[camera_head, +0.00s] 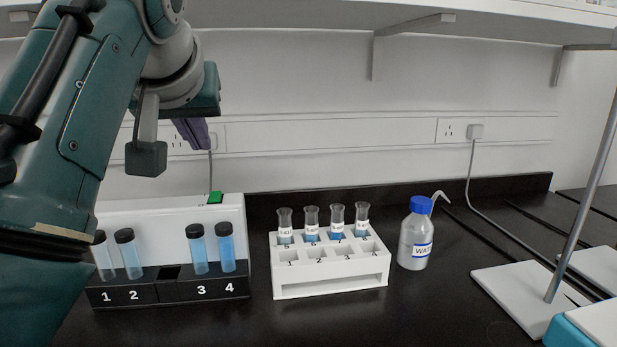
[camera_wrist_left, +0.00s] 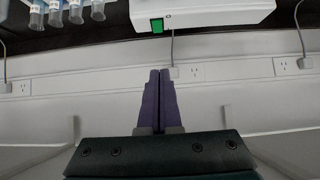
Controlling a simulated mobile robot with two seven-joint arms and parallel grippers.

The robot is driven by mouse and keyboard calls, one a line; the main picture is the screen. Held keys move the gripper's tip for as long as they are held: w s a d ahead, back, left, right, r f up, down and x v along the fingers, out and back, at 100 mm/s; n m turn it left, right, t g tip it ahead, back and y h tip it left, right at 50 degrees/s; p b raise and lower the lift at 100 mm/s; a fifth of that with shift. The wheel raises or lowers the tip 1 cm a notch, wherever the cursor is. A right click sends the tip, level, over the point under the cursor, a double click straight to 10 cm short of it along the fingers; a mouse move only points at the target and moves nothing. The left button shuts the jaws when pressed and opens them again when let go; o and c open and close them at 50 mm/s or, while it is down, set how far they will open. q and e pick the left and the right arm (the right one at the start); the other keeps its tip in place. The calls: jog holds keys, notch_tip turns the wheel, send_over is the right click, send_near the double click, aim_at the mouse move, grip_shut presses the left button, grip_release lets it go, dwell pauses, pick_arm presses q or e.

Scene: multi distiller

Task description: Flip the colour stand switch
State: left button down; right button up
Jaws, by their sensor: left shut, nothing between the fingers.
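The colour stand is a white upright panel (camera_head: 170,218) with a black rack (camera_head: 180,290) in front, numbered 1 to 4 and holding several blue-filled, black-capped vials. Its green switch (camera_head: 215,197) is on the top edge, near the right end. In the left wrist view the white stand body (camera_wrist_left: 225,10) and green switch (camera_wrist_left: 157,25) show at the top. My left gripper (camera_head: 196,135) is above and behind the stand near the wall, partly hidden by my own arm. Its purple fingers (camera_wrist_left: 159,72) are shut, empty and apart from the switch. My right gripper is not in view.
A retort stand base (camera_head: 515,290) with a rod is at right. A shelf (camera_head: 300,14) hangs above. Clear black bench lies in front.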

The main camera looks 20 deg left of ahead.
pick_arm(q)
send_over(214, 198)
jog(key=f, duration=0.3)
jog(key=f+b, duration=0.1)
jog(key=shift+s+d+f, duration=0.2)
jog(key=shift+s+f, duration=0.05)
jog(key=shift+s, duration=0.1)
jog(key=f, duration=0.3)
jog(key=shift+w+a+f, duration=0.1)
jog(key=shift+w+f, duration=0.05)
jog(key=shift+w, duration=0.05)
jog(key=shift+f, duration=0.35)
jog(key=shift+w+a, duration=0.1)
jog(key=shift+w, duration=0.05)
jog(key=shift+f, duration=0.2)
